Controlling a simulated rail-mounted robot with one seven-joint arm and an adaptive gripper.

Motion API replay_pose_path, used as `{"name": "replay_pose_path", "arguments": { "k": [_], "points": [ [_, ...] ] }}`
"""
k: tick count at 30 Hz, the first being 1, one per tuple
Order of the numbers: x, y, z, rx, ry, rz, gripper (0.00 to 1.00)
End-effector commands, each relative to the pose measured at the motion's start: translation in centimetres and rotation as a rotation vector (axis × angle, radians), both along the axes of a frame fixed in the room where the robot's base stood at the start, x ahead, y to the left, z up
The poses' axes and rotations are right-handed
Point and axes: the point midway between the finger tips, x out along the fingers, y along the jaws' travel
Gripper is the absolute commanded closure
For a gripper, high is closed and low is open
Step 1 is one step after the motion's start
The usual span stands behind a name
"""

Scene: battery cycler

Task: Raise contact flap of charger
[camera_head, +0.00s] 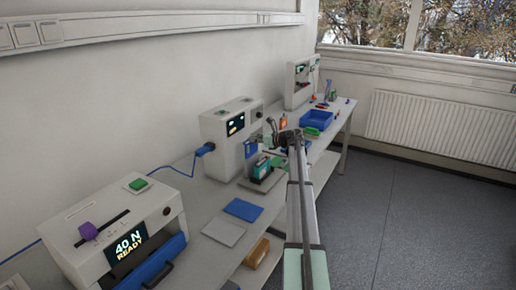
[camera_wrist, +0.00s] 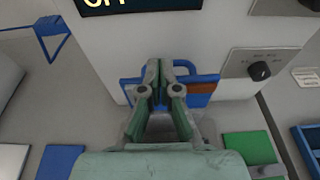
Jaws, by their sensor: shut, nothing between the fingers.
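The charger (camera_head: 225,155) is the white box in the middle of the bench in the head view, with a dark display and a blue cable at its left. Its front also fills the upper wrist view (camera_wrist: 215,35). The blue contact flap (camera_wrist: 208,98) with a loop-shaped handle sits low on that front, an orange-brown patch at its right. It also shows as blue in the head view (camera_head: 251,148). My gripper (camera_wrist: 159,66) is shut and empty, its tips in front of the flap near the handle's left end. They hide part of the flap; I cannot tell whether they touch it.
A round black knob (camera_wrist: 260,71) sits right of the flap. A green block (camera_wrist: 248,146) and a blue tray (camera_wrist: 308,145) lie to the right. In the head view, a 40 N device (camera_head: 125,225) stands nearest, with blue and grey mats (camera_head: 242,209) between it and the charger.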

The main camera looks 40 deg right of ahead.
Motion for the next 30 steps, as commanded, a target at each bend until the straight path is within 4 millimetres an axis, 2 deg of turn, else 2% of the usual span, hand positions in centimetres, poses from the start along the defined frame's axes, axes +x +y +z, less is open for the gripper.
{"name": "replay_pose_path", "arguments": {
  "k": [1,17,23,30],
  "points": [
    [0.1,0.3,-0.8,-0.003,0.010,0.006,1.00],
    [-0.5,0.2,0.1,-0.003,0.009,0.005,1.00],
    [-2.3,-0.1,2.1,-0.003,0.005,0.009,1.00],
    [-5.0,-1.2,5.9,-0.003,0.001,0.009,1.00]
  ]
}}
